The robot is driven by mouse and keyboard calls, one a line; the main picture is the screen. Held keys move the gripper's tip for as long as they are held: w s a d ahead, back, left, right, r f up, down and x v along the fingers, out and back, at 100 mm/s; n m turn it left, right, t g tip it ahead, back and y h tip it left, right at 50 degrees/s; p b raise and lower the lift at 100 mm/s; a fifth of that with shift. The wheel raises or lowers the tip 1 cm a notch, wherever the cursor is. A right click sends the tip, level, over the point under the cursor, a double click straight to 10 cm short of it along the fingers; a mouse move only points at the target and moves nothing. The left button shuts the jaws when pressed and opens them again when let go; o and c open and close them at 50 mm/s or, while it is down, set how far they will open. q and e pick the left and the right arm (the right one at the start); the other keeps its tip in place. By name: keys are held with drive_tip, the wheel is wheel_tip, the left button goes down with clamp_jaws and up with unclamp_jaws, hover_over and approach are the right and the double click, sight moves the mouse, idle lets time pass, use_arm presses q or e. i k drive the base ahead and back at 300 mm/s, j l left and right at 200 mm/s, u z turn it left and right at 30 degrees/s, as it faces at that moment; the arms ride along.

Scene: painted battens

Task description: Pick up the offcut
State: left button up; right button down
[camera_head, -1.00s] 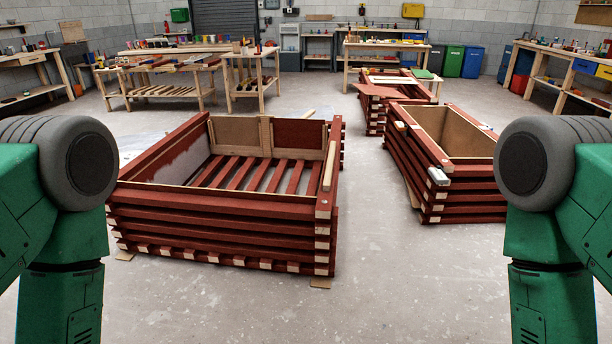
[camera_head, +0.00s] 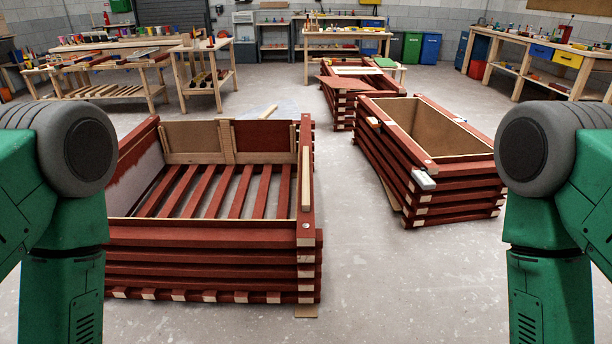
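Several pale pieces of wood could be the offcut, and I cannot tell which is meant. A short pale piece (camera_head: 264,113) lies on the floor behind the left red batten crate (camera_head: 210,235). A thin flat pale piece (camera_head: 306,311) lies on the floor at that crate's near right corner. A pale strip (camera_head: 306,180) lies along its right rim. A whitish block (camera_head: 424,180) sits on the near left corner of the right red batten crate (camera_head: 455,190). Green arm parts of mine show at both sides; neither gripper is in view.
A clear strip of concrete floor (camera_head: 350,220) runs between the two crates. A third red crate (camera_head: 345,105) stands behind, with loose boards on top. Workbenches (camera_head: 345,35) line the back and right. Bins (camera_head: 430,47) stand by the back wall.

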sight(305, 193)
drive_tip(key=i+l+u, duration=0.1)
drive_tip(key=i+l, duration=0.25)
drive_tip(key=i+l+u, duration=0.1)
drive_tip(key=i+l, duration=0.25)
drive_tip(key=i+l+u, duration=0.1)
drive_tip(key=i+l, duration=0.65)
drive_tip(key=i+l+u, duration=0.15)
drive_tip(key=i+l, duration=0.2)
drive_tip(key=l, duration=0.15)
drive_tip(key=i+l+u, duration=0.1)
drive_tip(key=i+l, duration=0.2)
drive_tip(key=l, duration=0.15)
drive_tip(key=i+l+u, duration=0.1)
drive_tip(key=i+l, duration=0.25)
drive_tip(key=i+l+u, duration=0.1)
drive_tip(key=i+l, duration=0.15)
drive_tip(key=l, duration=0.35)
